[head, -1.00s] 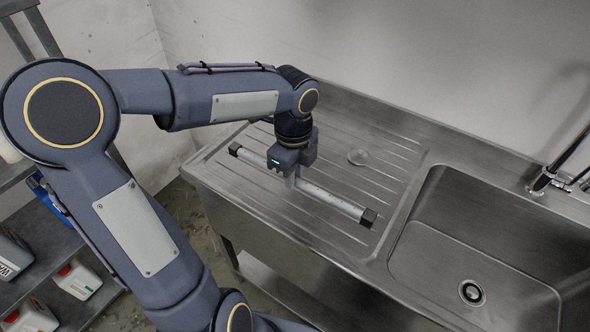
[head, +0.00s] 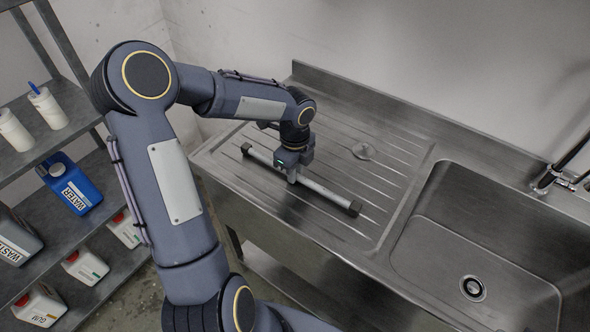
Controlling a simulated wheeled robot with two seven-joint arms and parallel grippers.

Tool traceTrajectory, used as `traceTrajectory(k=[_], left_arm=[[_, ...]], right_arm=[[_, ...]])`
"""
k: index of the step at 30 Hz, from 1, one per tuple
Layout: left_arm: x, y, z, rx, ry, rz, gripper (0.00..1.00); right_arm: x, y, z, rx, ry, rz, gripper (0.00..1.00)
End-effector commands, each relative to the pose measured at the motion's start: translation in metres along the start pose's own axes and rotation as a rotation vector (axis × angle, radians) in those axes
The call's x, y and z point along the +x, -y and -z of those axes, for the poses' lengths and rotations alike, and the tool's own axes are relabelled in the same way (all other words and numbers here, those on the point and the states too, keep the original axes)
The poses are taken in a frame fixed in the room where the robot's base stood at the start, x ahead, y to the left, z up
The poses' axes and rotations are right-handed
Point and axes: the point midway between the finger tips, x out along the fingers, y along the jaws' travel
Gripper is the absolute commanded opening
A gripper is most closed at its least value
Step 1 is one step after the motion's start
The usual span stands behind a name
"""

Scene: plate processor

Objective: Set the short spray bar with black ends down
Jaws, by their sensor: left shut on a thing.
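The short spray bar with black ends (head: 325,193) is a grey tube lying slantwise over the ribbed drainboard (head: 340,133) of the steel sink. Its black ends show at upper left and lower right. My left gripper (head: 292,178) points down and is shut on the bar near its middle. The bar is low and close to the drainboard; I cannot tell for certain whether it touches. The gripper body hides a small part of the bar. My right gripper is not in view.
The drainboard around the bar is otherwise clear.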

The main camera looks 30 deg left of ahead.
Motion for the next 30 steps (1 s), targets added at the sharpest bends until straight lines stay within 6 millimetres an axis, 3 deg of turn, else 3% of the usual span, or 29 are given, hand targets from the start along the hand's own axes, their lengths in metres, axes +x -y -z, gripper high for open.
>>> traceTrajectory(k=[5,6,11,23,30], left_arm=[[0.003,0.0,0.0,0.0,0.0,0.0,0.0],[0.004,0.0,0.0,0.0,0.0,0.0,0.19],[0.003,0.0,0.0,0.0,0.0,0.0,0.39],[-0.007,0.001,0.0,0.0,0.001,0.002,0.39],[-0.054,0.001,0.0,-0.001,0.003,0.006,0.39]], right_arm=[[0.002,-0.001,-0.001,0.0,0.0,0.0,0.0],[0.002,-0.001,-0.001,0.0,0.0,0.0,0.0],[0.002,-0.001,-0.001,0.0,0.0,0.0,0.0],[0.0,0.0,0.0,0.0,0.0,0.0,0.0],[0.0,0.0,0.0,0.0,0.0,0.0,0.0]])
